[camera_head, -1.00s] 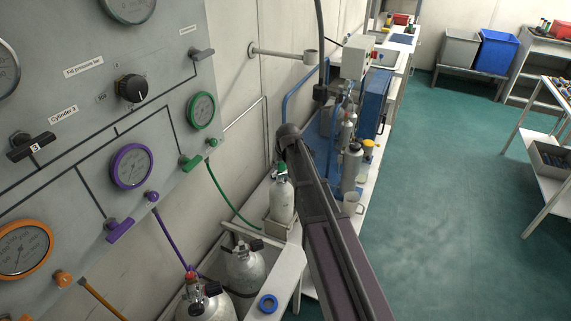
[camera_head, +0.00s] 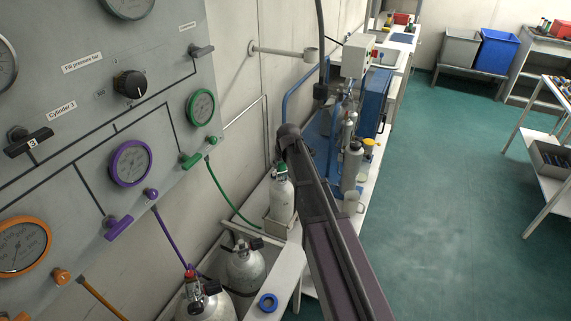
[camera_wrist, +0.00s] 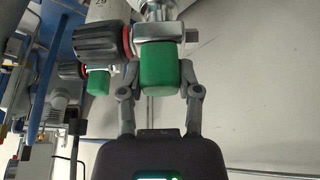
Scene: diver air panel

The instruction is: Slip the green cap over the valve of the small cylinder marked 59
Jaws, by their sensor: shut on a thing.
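In the wrist view my gripper (camera_wrist: 160,84) is shut on the green cap (camera_wrist: 158,68), with a grey finger on each side of it. The cap is up against a silver valve (camera_wrist: 155,25), which has a black knob (camera_wrist: 97,42) and a red ring. I cannot tell how far the cap covers the valve. A pale cylinder (camera_wrist: 108,10) behind carries a partly hidden mark that I cannot read surely. A second green piece (camera_wrist: 98,82) shows at the left. In the head view my arm hides my gripper, and a small cylinder (camera_head: 283,200) has a green top.
In the head view the gauge panel (camera_head: 60,90) fills the left. A blue box (camera_head: 374,95) and more bottles (camera_head: 351,165) are beyond my arm. The green floor (camera_head: 440,200) at right is clear.

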